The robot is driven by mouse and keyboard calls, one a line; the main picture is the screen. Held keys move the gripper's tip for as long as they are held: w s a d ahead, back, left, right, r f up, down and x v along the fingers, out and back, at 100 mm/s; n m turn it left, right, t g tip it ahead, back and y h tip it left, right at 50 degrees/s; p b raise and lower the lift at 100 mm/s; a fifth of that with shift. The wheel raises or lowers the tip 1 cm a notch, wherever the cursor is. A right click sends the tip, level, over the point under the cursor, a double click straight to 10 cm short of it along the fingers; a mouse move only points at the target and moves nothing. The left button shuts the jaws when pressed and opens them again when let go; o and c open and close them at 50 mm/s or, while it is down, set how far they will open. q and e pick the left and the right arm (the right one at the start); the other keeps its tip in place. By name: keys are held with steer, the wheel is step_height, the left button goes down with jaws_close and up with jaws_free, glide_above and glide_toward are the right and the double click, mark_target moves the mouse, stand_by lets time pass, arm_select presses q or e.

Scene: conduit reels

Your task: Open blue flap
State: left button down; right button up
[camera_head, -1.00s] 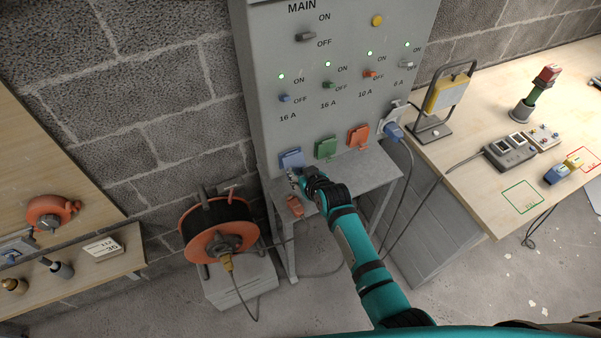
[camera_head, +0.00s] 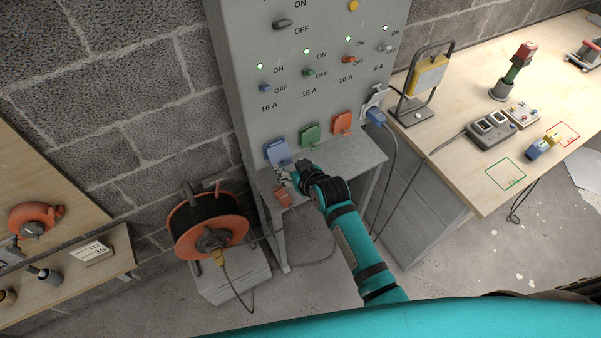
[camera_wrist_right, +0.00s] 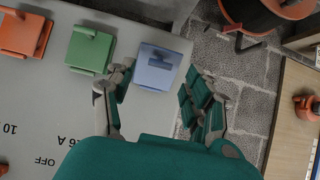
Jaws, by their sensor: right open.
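The blue flap (camera_head: 277,152) is on the lower left of the grey panel, left of the green flap (camera_head: 310,135) and the orange flap (camera_head: 342,122). It looks shut. In the right wrist view the blue flap (camera_wrist_right: 158,67) lies between and beyond the fingertips, its raised tab facing me. My right gripper (camera_head: 283,176) is just below the blue flap in the head view. In the right wrist view the right gripper (camera_wrist_right: 155,92) is open and empty, one finger on each side of the flap. Contact cannot be told. My left gripper is out of view.
An orange connector (camera_head: 283,196) lies on the grey shelf (camera_head: 345,167) below the flaps. A cable reel (camera_head: 208,226) stands to the left on a grey box. A blue plug (camera_head: 376,117) with a cable is at the panel's right. A wooden bench (camera_head: 463,187) stands on the right.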

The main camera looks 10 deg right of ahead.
steer(key=v, duration=0.7)
